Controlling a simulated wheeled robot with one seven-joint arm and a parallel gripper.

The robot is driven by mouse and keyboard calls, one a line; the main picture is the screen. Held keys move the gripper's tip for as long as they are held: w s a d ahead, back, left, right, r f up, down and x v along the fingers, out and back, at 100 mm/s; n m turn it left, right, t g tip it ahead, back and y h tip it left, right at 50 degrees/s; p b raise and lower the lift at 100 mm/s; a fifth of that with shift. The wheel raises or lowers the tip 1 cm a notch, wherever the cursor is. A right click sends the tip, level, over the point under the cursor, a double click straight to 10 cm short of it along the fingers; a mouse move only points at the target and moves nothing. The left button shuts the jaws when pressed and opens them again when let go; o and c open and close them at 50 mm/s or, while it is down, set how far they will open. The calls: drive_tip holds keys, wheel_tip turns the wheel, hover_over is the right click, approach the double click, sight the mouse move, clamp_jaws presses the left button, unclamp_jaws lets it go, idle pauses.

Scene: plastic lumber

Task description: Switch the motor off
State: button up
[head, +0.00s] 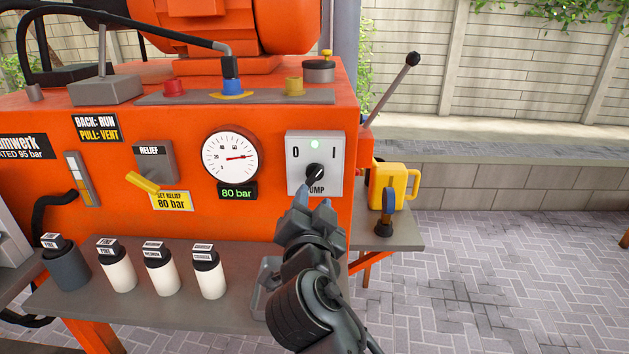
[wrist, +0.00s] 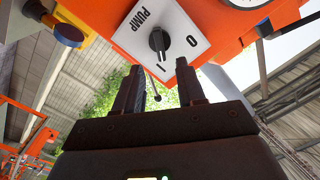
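The pump switch is a black rotary knob (head: 316,174) on a pale plate (head: 299,182) marked 0 at left and 1 at right. The knob appears turned toward the 1. A green lamp (head: 315,144) above it is lit. The orange motor (head: 220,20) sits on top of the machine. My gripper (head: 313,200) is just below the knob in the head view, fingers toward the plate. In the wrist view the knob (wrist: 158,40) shows beyond the fingertips (wrist: 160,78), which are spread with nothing between them. Contact with the plate cannot be told.
A round gauge (head: 230,157) stands left of the plate, above an 80 bar display (head: 237,193). A yellow relief lever (head: 142,183) is farther left. Several bottles (head: 209,275) line the grey shelf (head: 235,305). A yellow can (head: 402,184) stands at right, below a long lever (head: 390,92).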

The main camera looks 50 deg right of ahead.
sight(315, 178)
drive_tip(key=p+x, duration=0.2)
drive_tip(key=x, duration=0.5)
drive_tip(key=shift+w+d, duration=0.2)
drive_tip(key=shift+d, duration=0.1)
clamp_jaws()
